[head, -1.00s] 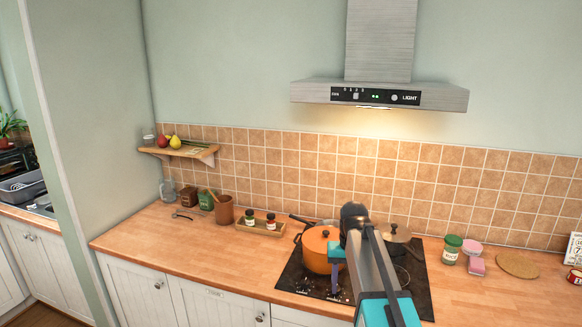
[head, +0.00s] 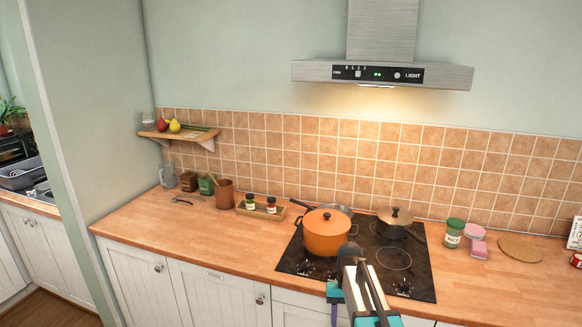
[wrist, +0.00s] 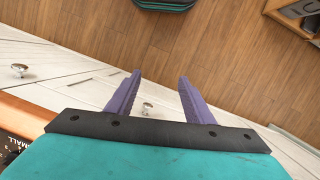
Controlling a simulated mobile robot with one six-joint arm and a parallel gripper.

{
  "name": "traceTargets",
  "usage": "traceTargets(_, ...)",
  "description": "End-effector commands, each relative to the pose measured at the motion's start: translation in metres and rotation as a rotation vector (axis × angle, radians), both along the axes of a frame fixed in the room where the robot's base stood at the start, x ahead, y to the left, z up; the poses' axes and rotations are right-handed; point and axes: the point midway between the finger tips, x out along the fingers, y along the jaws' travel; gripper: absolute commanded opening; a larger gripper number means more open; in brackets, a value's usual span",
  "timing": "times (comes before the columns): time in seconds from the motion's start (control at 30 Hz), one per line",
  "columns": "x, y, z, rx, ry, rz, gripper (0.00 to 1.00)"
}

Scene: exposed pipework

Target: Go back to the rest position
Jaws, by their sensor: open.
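My gripper (wrist: 155,98) shows in the wrist view with its two purple fingers apart and nothing between them. It points down past the white cabinet fronts (wrist: 60,70) toward the wooden floor (wrist: 210,50). In the head view my arm (head: 358,285) is folded low at the front edge of the counter, in front of the stove. One purple finger (head: 334,312) shows there below the counter edge; the other is hidden.
An orange pot (head: 327,236) with a lid stands on the black stove (head: 420,278), with a darker lidded pan (head: 396,222) behind. The range hood (head: 440,76) hangs above. The left counter (head: 160,230) is mostly clear.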

Motion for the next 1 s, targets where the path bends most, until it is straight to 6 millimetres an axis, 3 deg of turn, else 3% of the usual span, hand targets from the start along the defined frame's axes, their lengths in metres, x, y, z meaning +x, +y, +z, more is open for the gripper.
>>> traceTargets(0.03,-0.011,0.0,-0.022,0.0,0.023,-0.001,0.48)
traceTargets(0.4,-0.082,0.0,-0.134,0.001,0.148,0.003,0.48)
traceTargets(1.0,-0.221,0.0,-0.282,0.008,0.31,0.019,0.48)
